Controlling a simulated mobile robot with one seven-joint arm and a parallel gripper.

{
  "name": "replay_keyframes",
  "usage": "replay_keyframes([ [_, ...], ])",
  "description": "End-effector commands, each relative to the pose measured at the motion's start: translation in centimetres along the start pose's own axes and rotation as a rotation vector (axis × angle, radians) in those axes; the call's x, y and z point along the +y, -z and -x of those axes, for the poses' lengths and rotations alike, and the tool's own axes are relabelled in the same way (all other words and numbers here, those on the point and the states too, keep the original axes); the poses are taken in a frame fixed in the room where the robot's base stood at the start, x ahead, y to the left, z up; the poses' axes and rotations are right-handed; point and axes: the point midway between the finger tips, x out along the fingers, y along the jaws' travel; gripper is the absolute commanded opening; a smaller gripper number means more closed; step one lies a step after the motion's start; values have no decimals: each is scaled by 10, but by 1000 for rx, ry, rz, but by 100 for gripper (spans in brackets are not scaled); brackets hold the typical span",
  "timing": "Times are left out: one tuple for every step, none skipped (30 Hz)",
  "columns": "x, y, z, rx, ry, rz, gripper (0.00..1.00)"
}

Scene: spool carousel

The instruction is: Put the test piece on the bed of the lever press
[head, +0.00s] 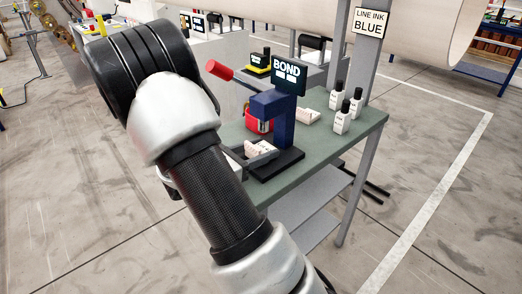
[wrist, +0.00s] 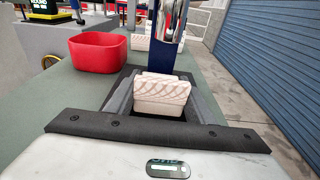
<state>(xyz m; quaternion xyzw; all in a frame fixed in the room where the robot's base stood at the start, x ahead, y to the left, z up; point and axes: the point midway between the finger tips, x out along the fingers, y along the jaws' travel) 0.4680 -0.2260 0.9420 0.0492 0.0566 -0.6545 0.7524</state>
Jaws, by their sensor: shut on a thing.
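The lever press (head: 283,122) stands on the green table, with a dark blue body, a red-knobbed lever and a flat black bed (head: 286,164). My gripper (head: 262,155) reaches in low over the bed from the left. It is shut on the test piece (wrist: 161,94), a pale block with a wavy pattern on its face, which also shows in the head view (head: 257,146). In the wrist view the two grey fingers flank the block, and the press's blue column and bright metal part stand just beyond. I cannot tell whether the block touches the bed.
A red bin (wrist: 97,51) stands left of the press in the wrist view. Another pale block (head: 307,116) lies behind the press. Several white bottles with black caps (head: 342,122) stand on the right of the green table (head: 366,124). A BOND sign (head: 289,74) rises above the press.

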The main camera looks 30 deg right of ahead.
Motion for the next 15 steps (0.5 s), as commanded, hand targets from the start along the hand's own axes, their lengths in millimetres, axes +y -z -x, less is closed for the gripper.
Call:
replay_keyframes([
  [0, 2, 0, 0, 0, 0, 21],
  [0, 4, 0, 0, 0, 1, 21],
  [0, 3, 0, 0, 0, 0, 52],
  [0, 3, 0, 0, 0, 0, 57],
  [0, 3, 0, 0, 0, 0, 62],
  [0, 3, 0, 0, 0, 0, 67],
  [0, 3, 0, 0, 0, 0, 67],
  [0, 3, 0, 0, 0, 0, 67],
  [0, 3, 0, 0, 0, 0, 67],
  [0, 3, 0, 0, 0, 0, 67],
  [0, 3, 0, 0, 0, 0, 67],
  [0, 3, 0, 0, 0, 0, 67],
  [0, 3, 0, 0, 0, 0, 67],
  [0, 2, 0, 0, 0, 0, 67],
  [0, 1, 0, 0, 0, 0, 67],
])
